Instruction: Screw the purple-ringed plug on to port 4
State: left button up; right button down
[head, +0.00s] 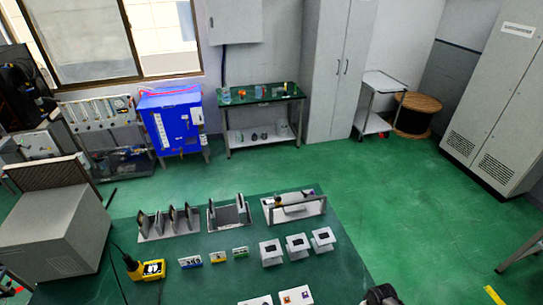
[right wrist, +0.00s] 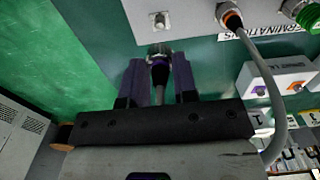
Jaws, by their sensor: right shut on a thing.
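In the right wrist view my right gripper (right wrist: 159,72) is shut on the purple-ringed plug (right wrist: 160,72), which sits between its two fingers. The plug's metal end (right wrist: 159,50) points up the picture and is at the lower edge of a light grey panel (right wrist: 185,22). I cannot tell whether it is seated or threaded on a port. No port number is readable. In the head view only a dark piece of my right arm shows at the bottom edge. My left gripper is in neither view.
An orange-ringed plug (right wrist: 231,18) is on the panel, its grey cable (right wrist: 272,85) looping down close to my right gripper. A green connector (right wrist: 308,14) is at the right. A white box (right wrist: 278,80) stands beyond the cable. The green table (head: 190,280) holds several fixtures.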

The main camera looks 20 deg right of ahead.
jog(key=shift+f, duration=0.15)
notch_tip(320, 180, down, 5)
jog(key=b, duration=0.4)
jog(key=shift+f+n+b, duration=0.25)
jog(key=shift+n+b, duration=0.05)
jog(key=shift+b, duration=0.25)
dwell(0.7)
dwell(0.5)
dwell(1.0)
